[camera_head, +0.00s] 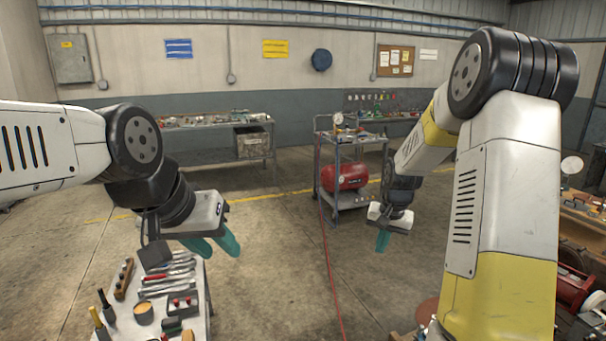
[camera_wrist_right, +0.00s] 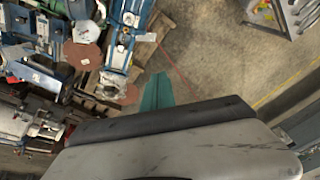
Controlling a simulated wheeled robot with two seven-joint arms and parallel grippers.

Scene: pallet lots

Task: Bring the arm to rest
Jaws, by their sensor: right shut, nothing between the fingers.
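My left gripper (camera_head: 227,242) has teal fingers and hangs above the right part of a small tool table at the lower left of the head view. Its two fingers look spread apart, with nothing seen between them. My right gripper (camera_head: 382,240) also has teal fingers and points down in front of the wheeled cart, over open floor. Its fingers are together and empty. In the right wrist view the right gripper's fingers (camera_wrist_right: 157,92) show as a teal shape above the grey housing.
The tool table (camera_head: 196,318) holds wrenches and small tools. A cart (camera_head: 350,165) with a red tank (camera_head: 344,176) stands beyond. A red hose (camera_head: 329,265) runs along the floor. Machinery (camera_wrist_right: 125,40) on a pallet lies at left in the wrist view. The middle floor (camera_head: 270,285) is clear.

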